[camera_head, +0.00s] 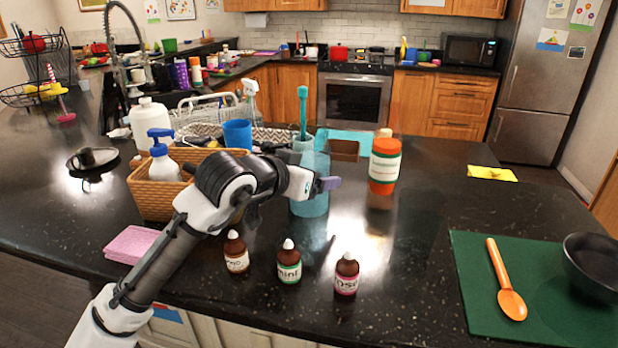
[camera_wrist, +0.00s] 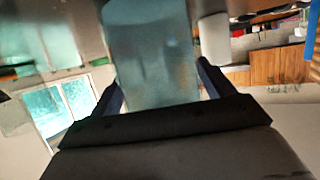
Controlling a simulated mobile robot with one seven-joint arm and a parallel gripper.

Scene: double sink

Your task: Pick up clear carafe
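The clear carafe (camera_head: 309,206) is a see-through, teal-tinted vessel standing upright on the dark counter, just behind the small dropper bottles. A teal stick-like handle (camera_head: 303,105) rises at its top; I cannot tell if it stands inside or behind. My gripper (camera_head: 322,184) is at the carafe's middle height, reaching in from the left, with one finger showing across its front. In the wrist view the carafe (camera_wrist: 152,55) fills the space between my two spread fingers (camera_wrist: 160,82). One finger lies on each side of it, and firm contact does not show.
An orange bottle (camera_head: 384,165) stands close right of the carafe. Brown dropper bottles (camera_head: 289,264) stand in front. A wicker basket (camera_head: 152,198) with a blue-pump bottle (camera_head: 163,158) is left, near my arm. A green mat (camera_head: 475,290) with an orange spoon (camera_head: 505,280) lies right.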

